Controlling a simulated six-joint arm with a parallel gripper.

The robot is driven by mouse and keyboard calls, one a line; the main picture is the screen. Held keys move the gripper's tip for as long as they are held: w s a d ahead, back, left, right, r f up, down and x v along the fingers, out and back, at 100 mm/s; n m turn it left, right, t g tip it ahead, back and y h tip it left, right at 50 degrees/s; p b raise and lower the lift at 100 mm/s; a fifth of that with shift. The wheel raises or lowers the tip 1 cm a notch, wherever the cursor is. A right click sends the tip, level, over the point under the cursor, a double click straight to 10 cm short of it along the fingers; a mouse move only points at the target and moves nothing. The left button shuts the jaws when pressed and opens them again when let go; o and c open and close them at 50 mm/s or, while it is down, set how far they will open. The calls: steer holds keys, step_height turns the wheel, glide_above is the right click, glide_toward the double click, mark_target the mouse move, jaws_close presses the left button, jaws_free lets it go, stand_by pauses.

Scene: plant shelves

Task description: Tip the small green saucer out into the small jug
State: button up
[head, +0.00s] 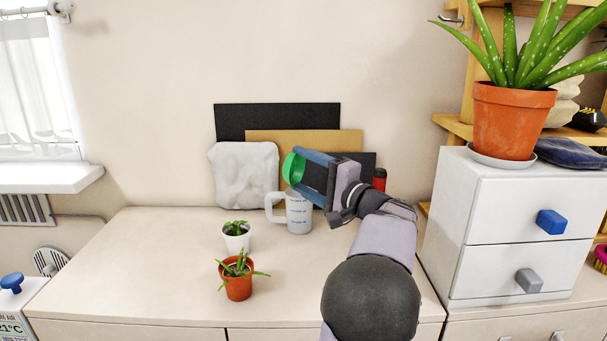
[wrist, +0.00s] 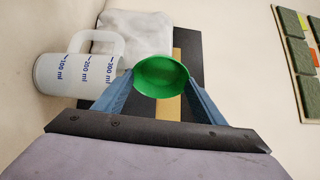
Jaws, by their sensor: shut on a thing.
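The small green saucer (head: 293,168) is gripped between the fingers of my gripper (head: 308,166), above the cabinet top. It is tilted on its side in the head view, just above and to the left of the jug's mouth. The wrist view shows the saucer (wrist: 161,77) between both blue fingers, its inside facing the camera, with nothing visible in it. The small jug (head: 299,212) is white with blue markings and stands upright, handle to the left. The jug's inside is hidden.
A white potted plant (head: 236,240) and a terracotta potted plant (head: 238,285) stand left of the jug. A crumpled white bag (head: 243,175) and flat boards (head: 278,122) lean on the wall behind. A red bottle (head: 379,179) is behind my gripper. The left cabinet top is clear.

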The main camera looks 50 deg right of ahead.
steer(key=shift+s+f+m+t+b, duration=0.2)
steer(key=shift+f+m+t+b, duration=0.4)
steer(key=shift+b, duration=1.65)
stand_by(0.5)
steer(key=shift+d+r+n+g+p, duration=0.15)
steer(key=shift+n+g+p, duration=0.25)
steer(key=shift+p, duration=0.35)
stand_by(1.4)
steer(key=shift+o, duration=0.2)
steer(key=shift+r+n+g+p, duration=0.4)
steer(key=shift+g+p, duration=0.6)
steer(key=shift+p, duration=0.8)
steer(key=r+g+p, duration=0.1)
steer(key=p, duration=0.2)
steer(key=n+g+p, duration=0.1)
steer(key=p, duration=0.2)
steer(key=shift+r+g, duration=0.3)
steer(key=shift+r, duration=0.05)
steer(key=p, duration=0.2)
steer(key=shift+w+r+g+p, duration=0.1)
steer(key=shift+r+g+p, duration=0.05)
steer(key=shift+g+p, duration=0.25)
steer(key=shift+r+n+g+p, duration=0.15)
steer(key=shift+n+g+p, duration=0.2)
steer(key=shift+p, duration=0.75)
